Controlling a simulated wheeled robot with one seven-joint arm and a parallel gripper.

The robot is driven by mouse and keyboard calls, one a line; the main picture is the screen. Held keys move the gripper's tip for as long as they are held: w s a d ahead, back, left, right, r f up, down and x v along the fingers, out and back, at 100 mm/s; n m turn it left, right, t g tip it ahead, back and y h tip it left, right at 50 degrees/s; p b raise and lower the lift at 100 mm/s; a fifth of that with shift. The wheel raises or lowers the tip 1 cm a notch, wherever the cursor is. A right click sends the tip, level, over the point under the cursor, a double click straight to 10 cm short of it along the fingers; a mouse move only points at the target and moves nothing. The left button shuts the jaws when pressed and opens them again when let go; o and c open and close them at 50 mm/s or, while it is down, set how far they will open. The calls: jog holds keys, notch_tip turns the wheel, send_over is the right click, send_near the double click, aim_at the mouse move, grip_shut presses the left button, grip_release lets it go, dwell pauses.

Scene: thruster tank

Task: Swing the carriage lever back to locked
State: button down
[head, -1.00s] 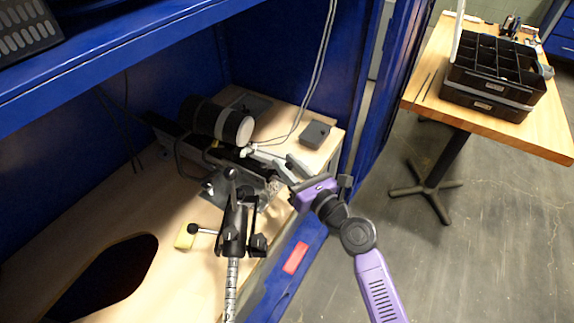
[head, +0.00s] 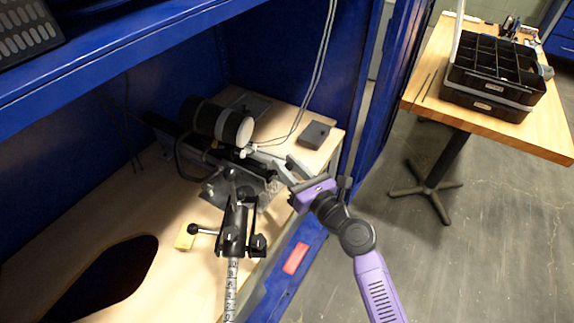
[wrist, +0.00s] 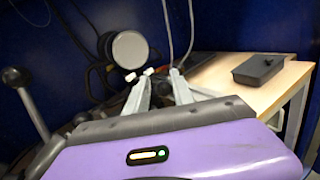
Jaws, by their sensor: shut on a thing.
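My gripper (head: 268,160) reaches left from my purple wrist to the carriage beside a black cylinder (head: 205,118) with a pale end. Its two grey fingers (wrist: 162,80) show in the wrist view with a narrow gap between their tips. A small white-ended piece (head: 245,152), which I take as the carriage lever's end, is at the fingertips; it also shows in the wrist view (wrist: 132,77). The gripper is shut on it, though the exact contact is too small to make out. The carriage's dark metal parts (head: 215,187) are partly hidden by the mast.
A black clamp (head: 236,230) on a ruled mast stands in front, with a black ball-ended rod at its left. The bench has a dark cut-out (head: 100,280). Cables hang behind.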

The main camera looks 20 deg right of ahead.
jog(key=m+h+p, duration=0.1)
jog(key=s+a+m+h+p, duration=0.1)
jog(key=h+p, duration=0.2)
jog(key=p, duration=0.1)
jog(key=shift+s+a+f+m, duration=0.15)
jog(key=shift+a+f+m, duration=0.1)
jog(key=shift+a+m, duration=0.15)
jog(key=m+h, duration=0.1)
jog(key=h+p, duration=0.1)
jog(key=h, duration=0.1)
jog(key=a+m+h+p, duration=0.1)
jog(key=shift+s+f+m, duration=0.15)
jog(key=shift+s+m, duration=0.15)
jog(key=shift+s, duration=0.1)
jog(key=c, duration=0.9)
grip_release()
jog(key=shift+f+h, duration=0.1)
jog(key=shift+h, duration=0.2)
jog(key=shift+c, duration=0.2)
jog(key=shift+d, duration=0.2)
jog(key=shift+w+r, duration=0.1)
jog(key=shift+r, duration=0.1)
